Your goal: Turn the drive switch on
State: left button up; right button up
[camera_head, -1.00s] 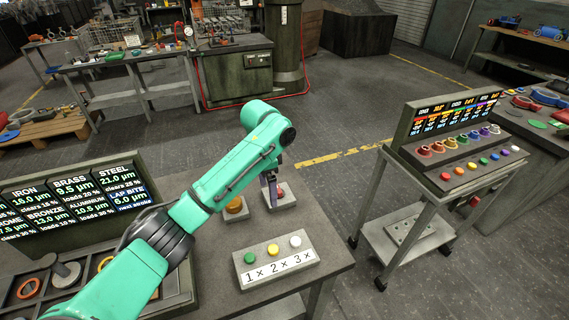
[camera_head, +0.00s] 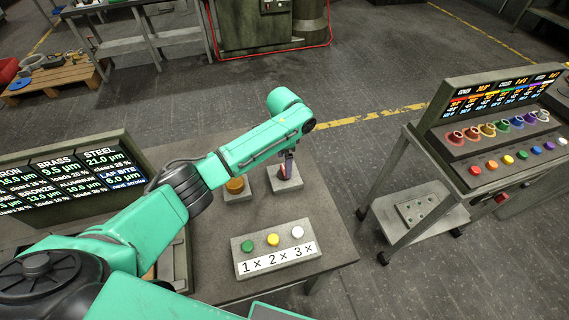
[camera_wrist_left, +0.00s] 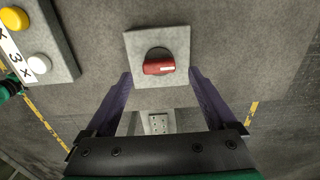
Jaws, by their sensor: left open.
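The drive switch is a red rotary knob (camera_wrist_left: 159,67) on a square grey plate (camera_wrist_left: 180,42), with a small white mark at one end of its bar. In the head view this plate (camera_head: 291,184) lies at the back right of the grey bench, and the knob is mostly hidden by my gripper. My left gripper (camera_head: 287,173) points down over it. In the left wrist view my left gripper's purple fingers (camera_wrist_left: 160,78) are apart and empty, one on each side below the knob. I cannot tell their height above the plate. My right gripper is out of view.
An orange round knob (camera_head: 235,185) sits just left of the switch. A box with green, yellow and white buttons (camera_head: 273,240) stands in front. A display panel (camera_head: 75,178) is at left. A cart with coloured buttons (camera_head: 470,185) stands right, across a floor gap.

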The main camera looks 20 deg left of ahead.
pick_arm(q)
jog(key=shift+f, duration=0.9)
jog(key=shift+s+f, duration=0.1)
jog(key=shift+f, duration=0.45)
jog(key=c, duration=1.4)
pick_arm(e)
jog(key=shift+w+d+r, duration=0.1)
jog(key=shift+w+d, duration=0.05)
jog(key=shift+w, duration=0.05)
